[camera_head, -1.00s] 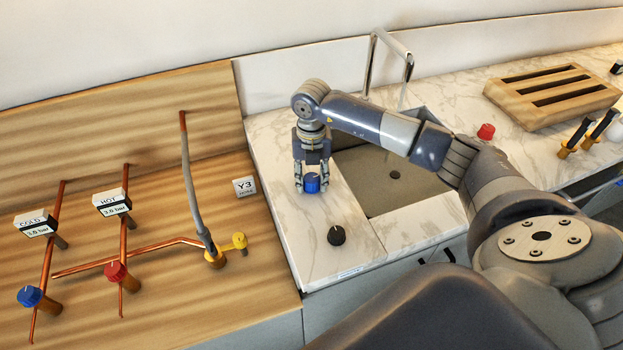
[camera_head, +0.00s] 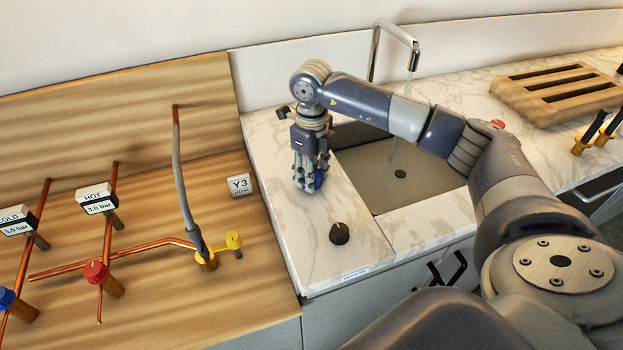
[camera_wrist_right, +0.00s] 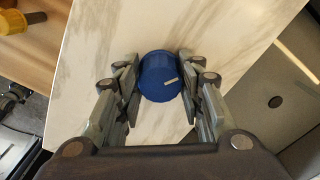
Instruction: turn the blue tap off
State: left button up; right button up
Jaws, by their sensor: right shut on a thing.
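A round blue tap knob (camera_head: 318,181) with a white mark stands on the marble counter, left of the sink. My right gripper (camera_head: 310,186) points down over it and is shut on it, hiding most of the knob in the head view. In the right wrist view the blue knob (camera_wrist_right: 160,76) sits between the two fingers of the right gripper (camera_wrist_right: 160,82), one on each side. Its white mark slants up to the right. A faint stream seems to fall from the metal faucet (camera_head: 394,32) into the sink (camera_head: 432,182). My left gripper is not in view.
A black knob (camera_head: 340,233) stands in front of the blue knob. The wooden panel at left holds copper pipes, a red knob (camera_head: 96,271) and another blue knob (camera_head: 7,298). A wooden rack (camera_head: 555,92) lies behind the sink at right.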

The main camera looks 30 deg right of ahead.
jog(key=n+b, duration=0.2)
jog(key=n, duration=0.2)
jog(key=shift+r+n+b, duration=0.1)
jog(key=shift+n+b, duration=0.55)
jog(key=shift+n, duration=0.55)
jog(key=shift+d, duration=0.1)
jog(key=o, duration=1.1)
